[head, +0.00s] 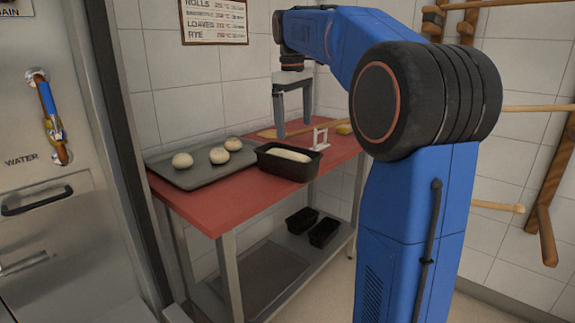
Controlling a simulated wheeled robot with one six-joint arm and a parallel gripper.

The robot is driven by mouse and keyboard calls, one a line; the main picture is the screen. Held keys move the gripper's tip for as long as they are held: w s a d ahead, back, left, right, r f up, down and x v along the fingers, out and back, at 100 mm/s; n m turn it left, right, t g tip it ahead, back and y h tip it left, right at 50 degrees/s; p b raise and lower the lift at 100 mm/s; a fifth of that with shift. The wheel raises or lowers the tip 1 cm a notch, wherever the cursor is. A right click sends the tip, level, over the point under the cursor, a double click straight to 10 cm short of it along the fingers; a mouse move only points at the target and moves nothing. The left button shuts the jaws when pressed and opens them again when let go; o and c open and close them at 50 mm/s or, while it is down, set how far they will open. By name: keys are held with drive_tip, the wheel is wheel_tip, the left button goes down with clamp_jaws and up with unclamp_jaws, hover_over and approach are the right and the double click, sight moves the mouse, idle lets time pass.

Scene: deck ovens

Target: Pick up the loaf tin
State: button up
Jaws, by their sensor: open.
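The loaf tin (287,167) is dark and rectangular and sits upright on the red tabletop, with a pale length of dough (289,155) in it. My gripper (295,137) is open and points down, with its two grey fingers above and behind the tin in the picture. No contact between the fingers and the tin shows. Whether the fingertips are directly over the tin or beyond it is hard to tell from this one view.
A dark tray (182,178) with three dough balls lies left of the tin on the red table (222,205). A small white stand (320,138) is close on the right. A wooden tool (268,133) lies behind. Two dark tins (323,232) stand on the lower shelf.

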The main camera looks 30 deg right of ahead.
hover_over(296, 155)
drive_tip(key=f, duration=0.4)
drive_tip(key=shift+w+f, duration=0.15)
drive_tip(key=shift+w, duration=0.05)
drive_tip(key=shift+s+f, duration=0.15)
drive_tip(key=shift+f, duration=2.55)
drive_tip(key=shift+c, duration=0.5)
drive_tip(key=c, duration=0.9)
